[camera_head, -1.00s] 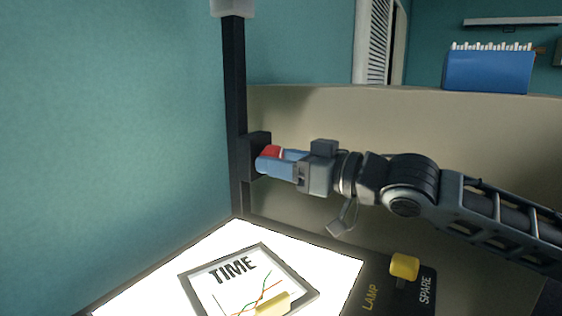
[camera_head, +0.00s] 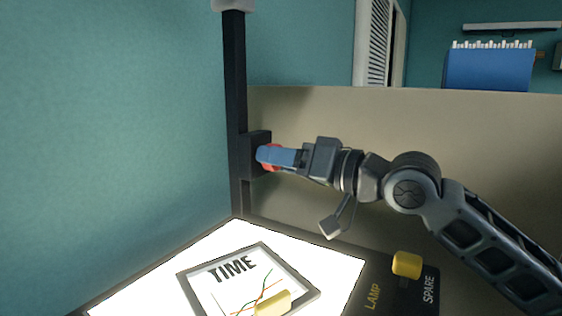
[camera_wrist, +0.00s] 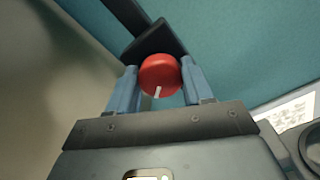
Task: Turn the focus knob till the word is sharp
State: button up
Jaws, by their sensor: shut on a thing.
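The red focus knob (camera_wrist: 160,74) sits on the dark carriage (camera_head: 257,140) of an upright black post. A white mark on its face points down and slightly left in the wrist view. My gripper (camera_head: 268,156) has its blue fingers shut on the knob, one on each side; the gripper also shows in the wrist view (camera_wrist: 160,84). In the head view the fingers cover most of the knob. Below, a framed slide (camera_head: 248,252) with the word TIME and a line graph lies on the bright lit stage (camera_head: 325,262). The projected word is not in view.
A yellow switch (camera_head: 406,264) stands beside the labels LAMP and SPARE at the stage's right. A yellow piece (camera_head: 272,303) sits on the slide's lower edge. A beige panel (camera_head: 330,115) stands behind my arm. A blue box (camera_head: 488,70) is at the back right.

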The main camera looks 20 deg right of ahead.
jog(key=o, duration=1)
jog(key=shift+d, duration=0.1)
jog(key=b+v, duration=0.2)
jog(key=v, duration=0.5)
jog(key=shift+s+d, duration=0.15)
jog(key=shift+s, duration=0.2)
